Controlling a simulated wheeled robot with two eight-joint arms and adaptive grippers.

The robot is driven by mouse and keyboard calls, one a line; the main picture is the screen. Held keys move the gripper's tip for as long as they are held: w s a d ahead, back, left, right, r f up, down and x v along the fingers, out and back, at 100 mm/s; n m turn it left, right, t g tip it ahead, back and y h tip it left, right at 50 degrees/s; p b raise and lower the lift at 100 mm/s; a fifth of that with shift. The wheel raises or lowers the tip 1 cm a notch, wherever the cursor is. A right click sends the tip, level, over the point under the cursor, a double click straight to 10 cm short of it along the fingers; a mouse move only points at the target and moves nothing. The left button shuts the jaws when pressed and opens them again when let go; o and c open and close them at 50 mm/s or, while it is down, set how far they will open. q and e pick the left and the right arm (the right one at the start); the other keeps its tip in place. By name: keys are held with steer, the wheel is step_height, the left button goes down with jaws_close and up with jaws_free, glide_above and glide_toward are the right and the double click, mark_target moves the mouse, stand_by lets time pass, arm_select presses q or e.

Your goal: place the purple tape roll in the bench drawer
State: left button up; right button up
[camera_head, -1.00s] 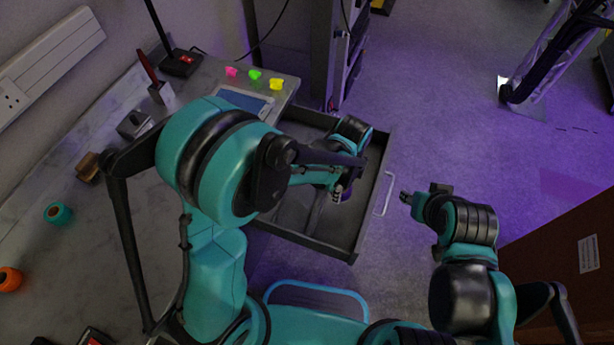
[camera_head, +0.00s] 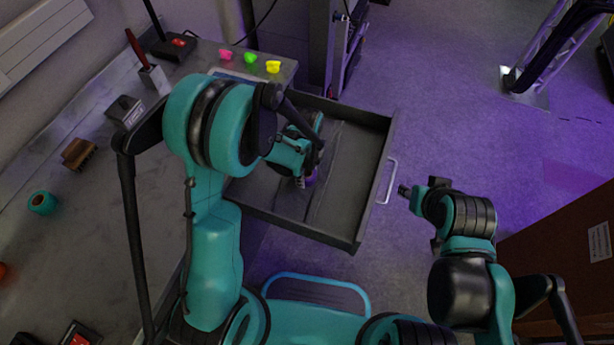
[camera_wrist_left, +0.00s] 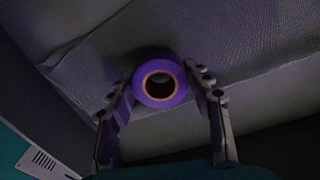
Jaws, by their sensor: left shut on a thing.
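The purple tape roll (camera_wrist_left: 158,58) sits between the two fingers of my left gripper (camera_wrist_left: 160,82) in the left wrist view, with its round hole facing the camera. In the head view only a sliver of purple (camera_head: 311,179) shows beside my left gripper (camera_head: 303,172), which is shut on the roll. It is inside the outline of the pulled-out bench drawer (camera_head: 350,165); I cannot tell whether the roll touches the drawer floor. The drawer looks otherwise empty, though my arm hides part of it. My right gripper (camera_head: 420,190) is open and empty, right of the drawer handle.
The grey bench (camera_head: 75,235) holds a teal roll (camera_head: 42,203), a brown wooden block (camera_head: 78,153), a cup with a red-handled tool (camera_head: 153,78), and pink, green and yellow pieces (camera_head: 250,58). A brown cabinet (camera_head: 570,250) stands at the right.

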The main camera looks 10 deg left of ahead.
arm_select(q)
steer(key=shift+f, duration=0.55)
arm_select(e)
steer(key=shift+f, duration=0.3)
arm_select(q)
steer(key=shift+f, duration=0.2)
steer(key=shift+s+f+b, duration=0.1)
steer(key=shift+f+b, duration=0.35)
steer(key=shift+b, duration=0.3)
steer(key=c, duration=0.4)
steer(key=shift+o, duration=0.2)
arm_select(e)
steer(key=shift+s+f, duration=0.2)
steer(key=shift+f, duration=0.4)
arm_select(q)
steer(key=o, duration=1.5)
steer(key=shift+o, duration=0.2)
steer(key=shift+f, duration=0.1)
arm_select(e)
steer(key=shift+w, duration=0.2)
